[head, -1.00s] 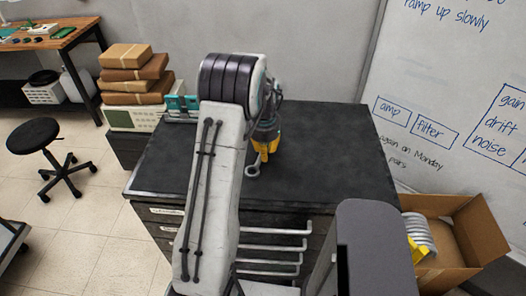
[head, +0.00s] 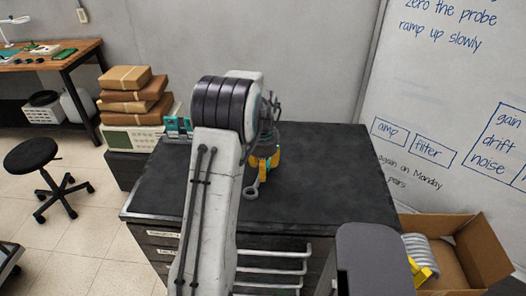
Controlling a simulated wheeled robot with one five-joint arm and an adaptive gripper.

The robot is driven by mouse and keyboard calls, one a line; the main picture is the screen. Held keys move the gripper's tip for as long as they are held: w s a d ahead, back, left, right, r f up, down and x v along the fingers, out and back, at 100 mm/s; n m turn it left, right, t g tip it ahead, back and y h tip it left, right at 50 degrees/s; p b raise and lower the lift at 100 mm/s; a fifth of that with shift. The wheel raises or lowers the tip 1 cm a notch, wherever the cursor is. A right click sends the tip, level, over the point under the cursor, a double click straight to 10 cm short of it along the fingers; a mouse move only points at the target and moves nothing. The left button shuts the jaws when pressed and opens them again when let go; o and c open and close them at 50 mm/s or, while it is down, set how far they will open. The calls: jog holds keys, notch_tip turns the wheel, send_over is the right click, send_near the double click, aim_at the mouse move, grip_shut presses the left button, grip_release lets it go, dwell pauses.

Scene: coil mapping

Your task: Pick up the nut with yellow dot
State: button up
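My gripper (head: 264,163), with yellow fingers, points down over the black tabletop (head: 325,175), partly hidden behind my arm. A small grey ring-ended piece (head: 251,193) shows just below and in front of the fingers. Its stem runs up toward them. I cannot tell whether the fingers hold it or whether it is the nut. No yellow dot can be made out at this size. The spacing between the fingertips is not clear.
A teal device (head: 178,127) sits at the tabletop's back left corner. Stacked brown parcels (head: 133,95) stand beyond it at left. An open cardboard box (head: 455,255) is at right. The right part of the tabletop is clear.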

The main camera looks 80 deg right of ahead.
notch_tip(320, 180, up, 10)
jog(key=a+b, duration=0.1)
jog(key=b, duration=0.3)
jog(key=shift+f+b, duration=0.25)
jog(key=shift+b, duration=0.1)
